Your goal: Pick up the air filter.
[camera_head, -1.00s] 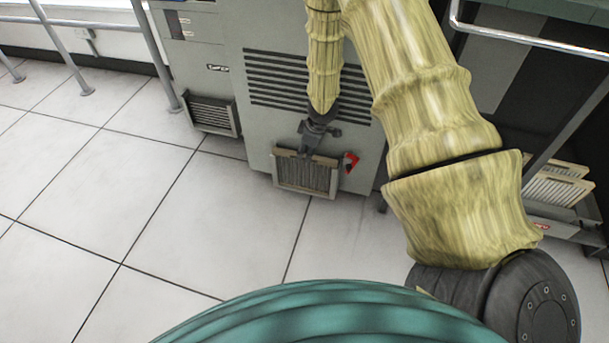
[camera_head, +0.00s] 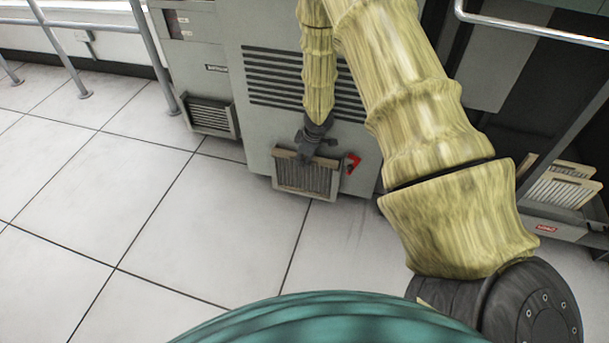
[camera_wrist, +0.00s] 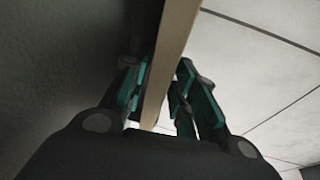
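The air filter (camera_head: 306,178) is a pleated grey panel in a tan frame. In the head view it stands low against the front of the grey cabinet, close to the floor. My gripper (camera_head: 308,148) points down at the filter's top edge. In the wrist view the tan frame edge (camera_wrist: 172,60) runs between the two teal-and-black fingers. The fingers are drawn in close on both sides of it and look shut on it; the contact itself is partly hidden. I cannot tell whether the filter's lower edge is off the floor.
A red part (camera_head: 353,163) sits on the cabinet (camera_head: 258,125) just right of the filter. A smaller vent box (camera_head: 212,117) is to the left. Metal railings (camera_head: 155,60) stand at the left. Light panels on a shelf (camera_head: 563,187) are at the right. The tiled floor (camera_head: 200,230) in front is clear.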

